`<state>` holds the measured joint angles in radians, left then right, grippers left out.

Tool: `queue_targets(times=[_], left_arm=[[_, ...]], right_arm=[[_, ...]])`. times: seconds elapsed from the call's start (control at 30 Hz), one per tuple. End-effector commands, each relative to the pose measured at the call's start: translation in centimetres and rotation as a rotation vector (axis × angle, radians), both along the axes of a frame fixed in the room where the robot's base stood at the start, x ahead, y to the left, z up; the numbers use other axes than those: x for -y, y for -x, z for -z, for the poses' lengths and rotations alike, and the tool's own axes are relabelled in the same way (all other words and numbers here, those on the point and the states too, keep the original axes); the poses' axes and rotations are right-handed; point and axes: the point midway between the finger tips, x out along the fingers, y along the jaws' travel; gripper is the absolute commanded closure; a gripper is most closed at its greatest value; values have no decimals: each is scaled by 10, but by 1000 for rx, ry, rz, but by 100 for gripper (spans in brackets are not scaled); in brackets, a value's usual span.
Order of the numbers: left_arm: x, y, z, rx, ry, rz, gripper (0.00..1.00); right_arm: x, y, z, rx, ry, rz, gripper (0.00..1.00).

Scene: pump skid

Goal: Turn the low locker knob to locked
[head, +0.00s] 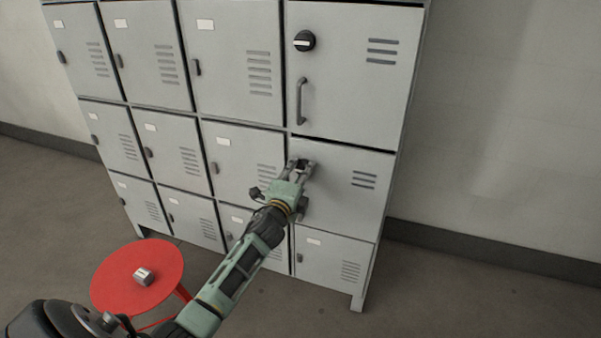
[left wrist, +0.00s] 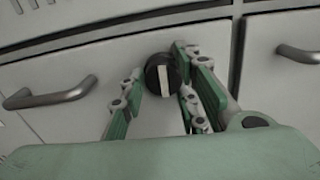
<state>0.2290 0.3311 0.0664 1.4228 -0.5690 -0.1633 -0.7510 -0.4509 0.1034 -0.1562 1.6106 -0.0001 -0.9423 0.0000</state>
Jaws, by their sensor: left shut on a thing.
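The low locker door (head: 345,190) is in the right column, below the tall upper door. My left gripper (head: 301,168) reaches to the upper left of this door. In the left wrist view the low locker knob (left wrist: 162,75) is a round black knob with a pale bar, which stands nearly upright in that picture. The fingers of my left gripper (left wrist: 166,72) are on both sides of the knob, shut on it. In the head view the gripper mostly hides the knob. My right gripper is not in view.
The upper door (head: 345,90) has its own black knob (head: 304,41) with a pale bar and a grey handle (head: 301,101). A red round stool (head: 115,280) with a small metal block (head: 144,276) stands at lower left. Floor right of the lockers is clear.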

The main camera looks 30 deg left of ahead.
Motion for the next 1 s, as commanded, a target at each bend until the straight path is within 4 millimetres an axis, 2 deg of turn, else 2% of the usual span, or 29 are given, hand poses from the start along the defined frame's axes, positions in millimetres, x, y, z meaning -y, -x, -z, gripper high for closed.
queue_targets(times=[0.03,0.67,0.7,0.83,1.0], left_arm=[[-3,2,10,-15,20,-9,97],[-1,2,11,-4,71,-7,97],[0,2,11,-4,71,-7,70],[0,2,10,-3,70,-6,59],[0,1,8,1,68,-4,58]], right_arm=[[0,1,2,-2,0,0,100],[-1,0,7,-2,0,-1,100],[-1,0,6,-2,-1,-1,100],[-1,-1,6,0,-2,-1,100],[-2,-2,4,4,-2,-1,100]])
